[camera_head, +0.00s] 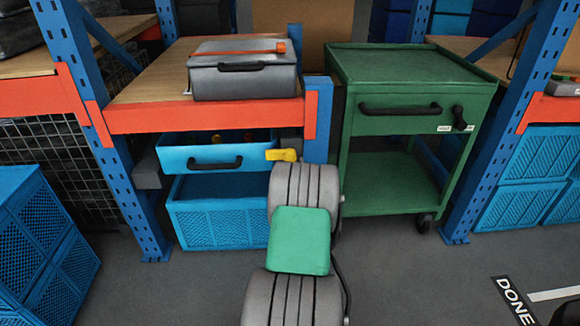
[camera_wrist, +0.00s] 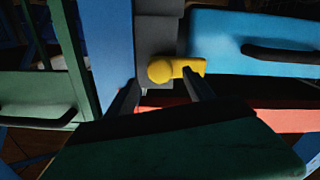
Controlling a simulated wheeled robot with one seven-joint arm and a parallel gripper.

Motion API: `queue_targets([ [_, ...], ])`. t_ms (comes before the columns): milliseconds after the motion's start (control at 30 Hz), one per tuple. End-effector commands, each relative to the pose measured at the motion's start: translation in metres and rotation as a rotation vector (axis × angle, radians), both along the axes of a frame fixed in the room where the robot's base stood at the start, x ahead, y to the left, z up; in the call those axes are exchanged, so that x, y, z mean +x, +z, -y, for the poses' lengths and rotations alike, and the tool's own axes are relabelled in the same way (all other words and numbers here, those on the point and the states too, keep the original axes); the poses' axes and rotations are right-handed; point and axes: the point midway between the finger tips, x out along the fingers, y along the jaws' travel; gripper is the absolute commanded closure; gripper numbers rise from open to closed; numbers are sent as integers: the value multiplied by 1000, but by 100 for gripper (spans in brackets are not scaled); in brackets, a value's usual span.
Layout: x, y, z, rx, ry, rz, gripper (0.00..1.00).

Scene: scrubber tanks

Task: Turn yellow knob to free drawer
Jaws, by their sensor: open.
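The yellow knob (camera_head: 282,155) sits at the right end of the blue drawer (camera_head: 200,157), beside the blue rack post. In the wrist view the knob (camera_wrist: 175,69) has a round end and a short lever, in front of a grey block. My gripper (camera_wrist: 162,82) is open, one dark finger on each side of the knob. I cannot tell whether either finger touches it. The blue drawer (camera_wrist: 240,42) with its black handle is to the right in the wrist view. In the head view my arm hides the gripper.
A blue crate (camera_head: 215,215) stands under the drawer. A grey case (camera_head: 243,75) lies on the shelf above, behind an orange beam (camera_head: 200,115). A green cart (camera_head: 408,125) with a black handle stands close on the right.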

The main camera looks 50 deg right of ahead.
Motion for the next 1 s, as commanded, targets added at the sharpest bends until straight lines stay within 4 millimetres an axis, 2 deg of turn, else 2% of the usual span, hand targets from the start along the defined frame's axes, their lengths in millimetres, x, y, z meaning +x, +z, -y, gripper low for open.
queue_targets([
  [200,19,-1,22,-1,0,-1,38],
  [467,21,0,23,2,1,0,38],
  [1000,21,0,23,2,1,0,82],
])
